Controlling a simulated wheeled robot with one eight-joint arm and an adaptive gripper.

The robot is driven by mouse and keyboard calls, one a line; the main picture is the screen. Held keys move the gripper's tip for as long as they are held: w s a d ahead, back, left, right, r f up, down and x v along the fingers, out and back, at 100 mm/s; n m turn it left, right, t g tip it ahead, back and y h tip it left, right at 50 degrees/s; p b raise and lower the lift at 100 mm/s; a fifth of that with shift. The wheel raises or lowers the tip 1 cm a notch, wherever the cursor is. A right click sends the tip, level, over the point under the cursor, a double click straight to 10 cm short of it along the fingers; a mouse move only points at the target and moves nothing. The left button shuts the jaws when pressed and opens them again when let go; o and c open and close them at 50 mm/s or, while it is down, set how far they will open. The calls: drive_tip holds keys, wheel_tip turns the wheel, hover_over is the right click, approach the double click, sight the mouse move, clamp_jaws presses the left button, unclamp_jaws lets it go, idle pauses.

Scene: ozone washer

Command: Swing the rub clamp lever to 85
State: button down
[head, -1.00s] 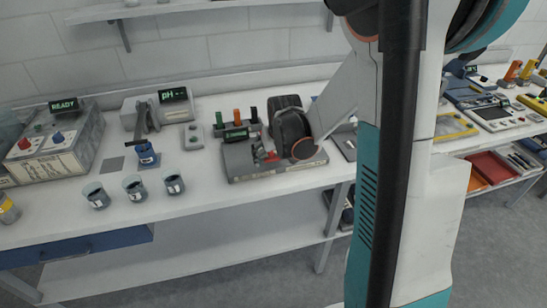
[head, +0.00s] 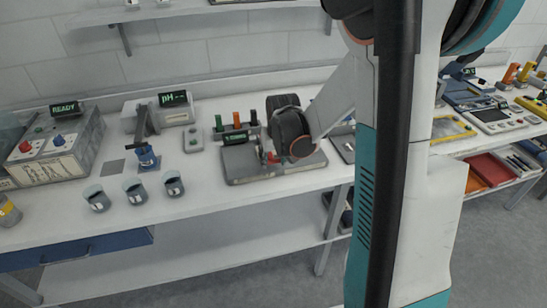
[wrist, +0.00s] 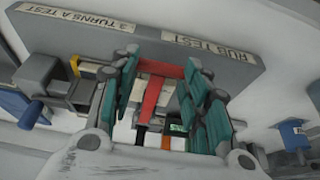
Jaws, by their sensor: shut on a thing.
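The rub test station is a grey block (head: 240,165) on the bench in the head view. In the wrist view its face (wrist: 225,52) carries the labels "RUB TEST" and "3 TURNS A TEST". The red clamp lever (wrist: 151,100) shows between the teal finger pads in the wrist view, below a red crossbar. In the head view a small red part (head: 271,157) shows beside my gripper. My gripper (wrist: 161,70) is closed around the red lever. In the head view my dark wrist hides most of the fingers and the station's right side. The lever's angle cannot be read.
Green, orange and black upright pieces (head: 237,121) stand behind the station. Several small beakers (head: 134,192) stand at the bench front left. A pH meter (head: 172,108) and a READY box (head: 58,145) are farther left. Bare bench lies between beakers and station.

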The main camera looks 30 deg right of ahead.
drive_tip(key=shift+w+r, duration=0.25)
